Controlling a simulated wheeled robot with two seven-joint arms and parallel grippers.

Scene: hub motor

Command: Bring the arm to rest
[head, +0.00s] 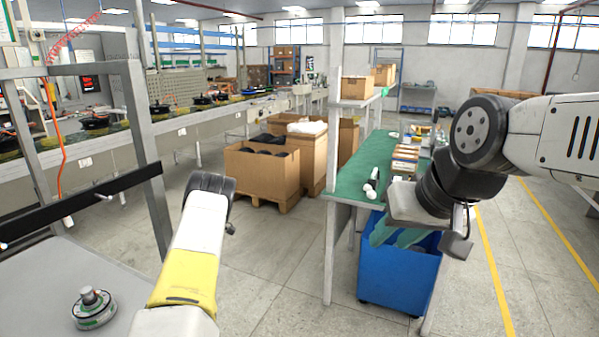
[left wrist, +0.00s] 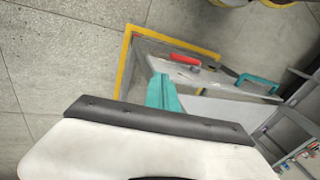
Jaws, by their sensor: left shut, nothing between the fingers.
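My right arm comes in from the right in the head view, with its wrist bent down. Its teal-fingered right gripper (head: 400,236) hangs in front of the blue bin and the green workbench; the gap between its fingers is unclear. My left arm shows in the head view as a white and yellow link at the bottom, with its gripper out of sight there. In the left wrist view the teal fingers of my left gripper (left wrist: 163,94) are together and empty, above the floor. A hub motor (head: 93,308) lies on the grey table at the lower left.
The grey table (head: 40,285) has a metal frame with a black bar. A green workbench (head: 345,188) with small boxes stands at centre right, a blue bin (head: 385,283) beneath it. Cardboard boxes (head: 262,172) stand on the floor behind. A red-handled tool (left wrist: 185,60) shows in the left wrist view.

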